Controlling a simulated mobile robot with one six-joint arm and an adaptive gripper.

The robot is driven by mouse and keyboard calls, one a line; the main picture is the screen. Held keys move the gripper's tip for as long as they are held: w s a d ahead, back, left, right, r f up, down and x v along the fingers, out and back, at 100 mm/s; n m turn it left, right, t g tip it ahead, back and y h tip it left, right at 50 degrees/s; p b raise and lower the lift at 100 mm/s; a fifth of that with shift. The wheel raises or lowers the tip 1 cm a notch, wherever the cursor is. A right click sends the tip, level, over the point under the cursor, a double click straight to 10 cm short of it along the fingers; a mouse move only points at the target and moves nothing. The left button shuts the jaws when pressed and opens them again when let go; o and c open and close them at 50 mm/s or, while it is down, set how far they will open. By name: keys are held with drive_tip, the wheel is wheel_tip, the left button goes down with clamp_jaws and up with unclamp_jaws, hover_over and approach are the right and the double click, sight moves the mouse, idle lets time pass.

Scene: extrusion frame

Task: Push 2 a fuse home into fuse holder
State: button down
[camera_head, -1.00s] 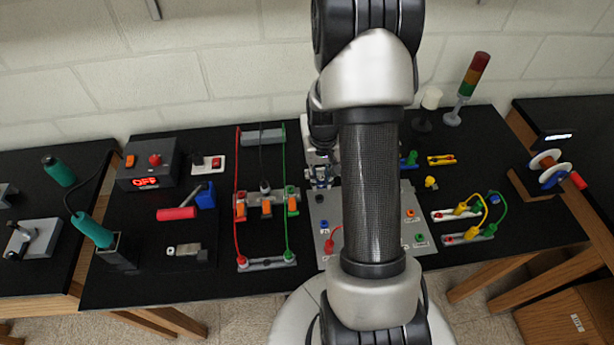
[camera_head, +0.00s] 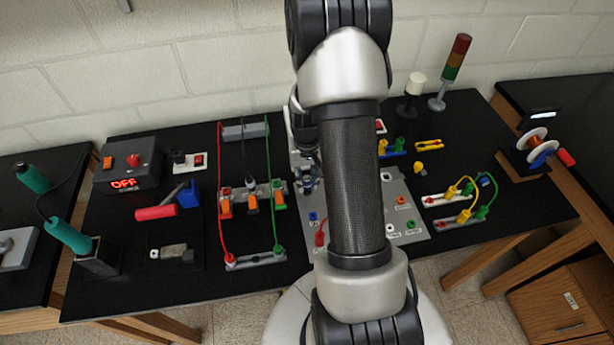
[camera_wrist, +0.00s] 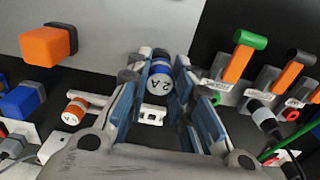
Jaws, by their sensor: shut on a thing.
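My gripper (camera_wrist: 160,68) is shut on a blue fuse (camera_wrist: 159,66) whose pale end, marked "2 A", faces the wrist camera. The fuse sits between the blue finger pads near the fingertips. A white slotted piece (camera_wrist: 152,114), perhaps part of the fuse holder, shows between the fingers below the fuse in the picture. I cannot tell whether the fuse touches it. In the head view my gripper (camera_head: 304,184) is small, left of my forearm, at the left edge of the grey panel; the fuse cannot be made out there.
An orange cylinder (camera_wrist: 75,110) with a white end lies left of the fingers. An orange block (camera_wrist: 48,46) and a blue block (camera_wrist: 22,101) stand farther left. Orange-levered switches (camera_wrist: 237,65) and a cable plug stand close on the right. Red and green leads (camera_head: 268,190) run left of the gripper.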

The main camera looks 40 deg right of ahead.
sight(307, 179)
drive_tip(key=shift+f, duration=0.55)
drive_tip(key=shift+f+b, duration=0.45)
drive_tip(key=shift+b, duration=0.25)
idle(1.6)
drive_tip(key=c, duration=1.3)
unclamp_jaws()
drive_tip(key=shift+c, duration=0.2)
wheel_tip(307, 179, up, 12)
